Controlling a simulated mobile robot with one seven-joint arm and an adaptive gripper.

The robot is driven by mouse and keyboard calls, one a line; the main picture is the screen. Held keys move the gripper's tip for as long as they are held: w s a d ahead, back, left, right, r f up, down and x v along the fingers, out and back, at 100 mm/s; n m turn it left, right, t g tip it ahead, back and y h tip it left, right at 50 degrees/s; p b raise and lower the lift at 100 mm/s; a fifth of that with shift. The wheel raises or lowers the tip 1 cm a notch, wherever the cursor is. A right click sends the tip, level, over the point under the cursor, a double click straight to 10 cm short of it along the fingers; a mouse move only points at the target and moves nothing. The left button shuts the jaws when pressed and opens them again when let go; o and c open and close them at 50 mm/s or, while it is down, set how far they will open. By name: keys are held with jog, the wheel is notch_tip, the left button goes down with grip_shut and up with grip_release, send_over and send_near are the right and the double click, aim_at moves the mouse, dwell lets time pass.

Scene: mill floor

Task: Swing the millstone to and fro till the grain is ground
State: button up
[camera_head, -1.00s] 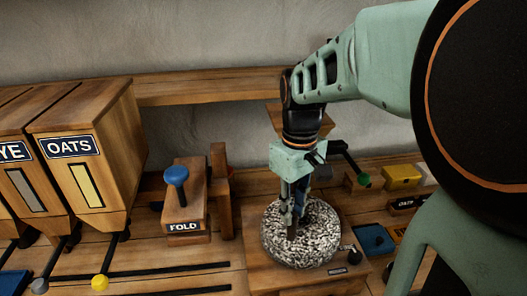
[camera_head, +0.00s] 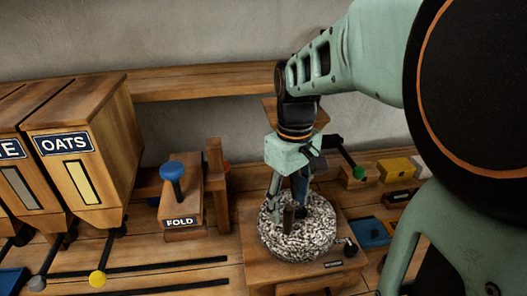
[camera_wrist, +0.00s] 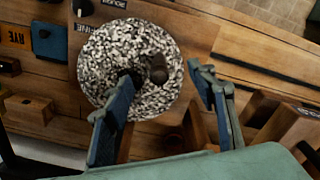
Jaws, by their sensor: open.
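The speckled black-and-white millstone (camera_head: 318,228) lies on a wooden base (camera_head: 258,268), and it also shows in the wrist view (camera_wrist: 105,55). A dark upright handle (camera_wrist: 158,72) stands on the stone, off its centre. My gripper (camera_head: 286,208) is over the stone, pointing down, with its fingers spread. In the wrist view my gripper (camera_wrist: 172,90) has one finger over the stone and the other beyond its right edge. The handle shows between and ahead of the fingers, and nothing is held. The grain is not visible.
A black knob (camera_head: 350,248) sits at the base's right. A blue-knobbed FOLD block (camera_head: 181,200) stands left of the stone. The OATS bin (camera_head: 75,150) is farther left. A blue tray (camera_head: 372,232) and a yellow block (camera_head: 397,168) are on the right.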

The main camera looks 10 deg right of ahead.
notch_tip(320, 180, up, 7)
jog(key=p, duration=0.5)
jog(key=shift+r, duration=0.85)
